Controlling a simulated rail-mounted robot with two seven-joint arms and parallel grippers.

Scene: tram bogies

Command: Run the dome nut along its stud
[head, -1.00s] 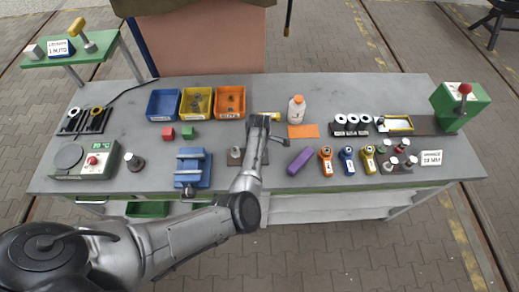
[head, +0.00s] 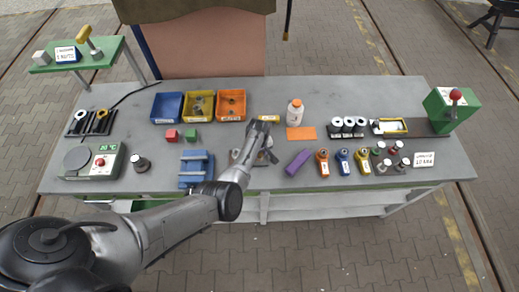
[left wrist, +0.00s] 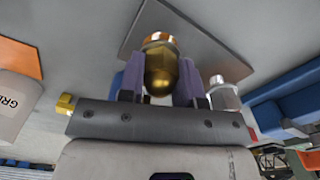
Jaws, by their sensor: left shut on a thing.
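The brass dome nut (left wrist: 160,72) shows in the left wrist view, dome toward the camera, in front of a grey plate (left wrist: 205,50). A copper-coloured ring (left wrist: 160,38) shows at its far end. The stud itself is hidden behind the nut. The two fingers of my left gripper (left wrist: 160,84) stand on either side of the nut and are shut on it. In the head view my left gripper (head: 252,155) is over the plate at the middle front of the bench, and my arm mostly covers the nut and plate. My right gripper is not in view.
A silver hex-shaped part (left wrist: 222,92) stands close to the right finger. Blue, yellow and orange bins (head: 232,105) stand behind. The bench (head: 340,92) is clear at the back right.

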